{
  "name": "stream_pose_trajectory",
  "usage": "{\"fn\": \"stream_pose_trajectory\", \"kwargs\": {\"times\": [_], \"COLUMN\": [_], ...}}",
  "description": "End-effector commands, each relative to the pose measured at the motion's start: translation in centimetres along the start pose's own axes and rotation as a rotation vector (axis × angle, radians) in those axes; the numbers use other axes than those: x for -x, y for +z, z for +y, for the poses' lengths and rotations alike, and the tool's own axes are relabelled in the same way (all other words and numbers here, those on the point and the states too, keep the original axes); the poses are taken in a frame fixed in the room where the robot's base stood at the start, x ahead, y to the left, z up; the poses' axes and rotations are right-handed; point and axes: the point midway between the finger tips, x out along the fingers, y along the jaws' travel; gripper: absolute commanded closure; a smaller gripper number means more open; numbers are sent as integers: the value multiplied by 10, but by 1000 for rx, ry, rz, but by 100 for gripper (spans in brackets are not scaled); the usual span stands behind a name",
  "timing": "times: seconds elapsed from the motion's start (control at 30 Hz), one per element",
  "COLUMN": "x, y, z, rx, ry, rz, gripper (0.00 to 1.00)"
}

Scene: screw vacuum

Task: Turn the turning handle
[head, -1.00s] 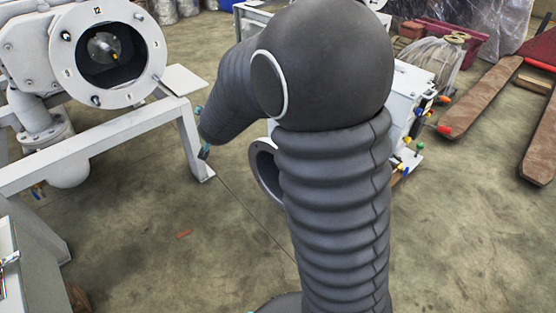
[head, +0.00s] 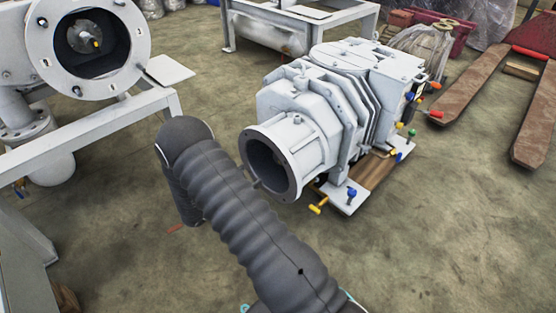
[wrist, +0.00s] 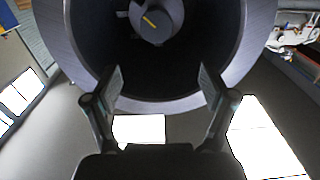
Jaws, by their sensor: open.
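Several small coloured handles sit on the middle pump (head: 300,98): a yellow one (head: 318,205) and a blue one (head: 352,193) low at its front, a red one (head: 435,86) at its right side. I cannot tell which is the turning handle. In the wrist view, my gripper (wrist: 157,84) is open and empty, its two fingers spread in front of a dark round opening with a grey rim (wrist: 85,45). A round shaft end (wrist: 155,20) with a yellow mark shows inside, above and apart from the fingers. In the head view, my gripper is hidden.
A flanged machine (head: 38,40) with a yellow-tipped shaft (head: 83,38) stands on a white frame (head: 90,128) at the left. Brown forks (head: 470,88) lie at the right. Concrete floor (head: 440,230) is clear at the lower right.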

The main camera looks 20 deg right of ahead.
Motion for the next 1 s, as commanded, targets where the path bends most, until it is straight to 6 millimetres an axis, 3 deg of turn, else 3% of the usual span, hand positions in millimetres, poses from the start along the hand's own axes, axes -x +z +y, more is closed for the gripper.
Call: {"fn": "stream_pose_trajectory", "kwargs": {"times": [0.27,0.7,1.0], "x": [-20,-100,-133], "y": [3,2,1], "z": [5,6,6], "rx": [10,9,10], "ry": [19,17,14], "rz": [17,16,15], "gripper": [17,17,17]}}
